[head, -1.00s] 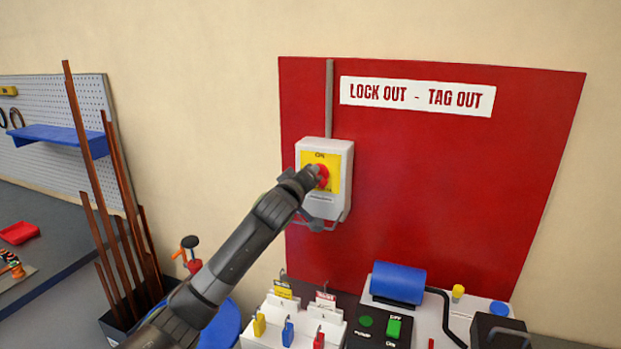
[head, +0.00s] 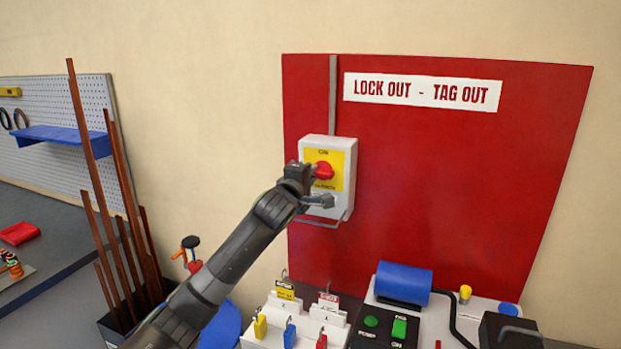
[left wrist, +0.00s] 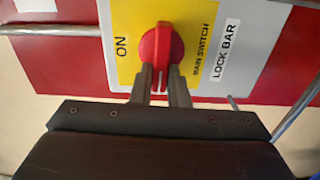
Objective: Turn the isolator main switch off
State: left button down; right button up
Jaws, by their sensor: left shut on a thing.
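The isolator main switch is a light grey box (head: 339,155) on the red wall board, with a yellow plate and a red rotary knob (head: 326,170). In the left wrist view the red knob (left wrist: 161,46) sits on the yellow plate (left wrist: 196,18), with "ON", "MAIN SWITCH" and "LOCK BAR" labels around it. My left gripper (head: 312,172) is at the knob. In the left wrist view its fingers (left wrist: 160,80) are shut on the knob's lower part, one on each side. The knob's far side is hidden in the head view. My right gripper is not in view.
A bent metal lock bar (head: 322,222) hangs at the box's lower edge. Below stand a white padlock and tag rack (head: 318,334) and a machine with a blue cylinder (head: 404,283). Copper bars (head: 88,160) lean at the left.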

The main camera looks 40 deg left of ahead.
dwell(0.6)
pick_arm(q)
jog(key=c, duration=1.4)
grip_release()
jog(key=shift+n, duration=0.3)
jog(key=b+v, duration=0.4)
jog(key=v, duration=1.3)
jog(key=shift+s, duration=0.2)
jog(key=shift+d, duration=0.1)
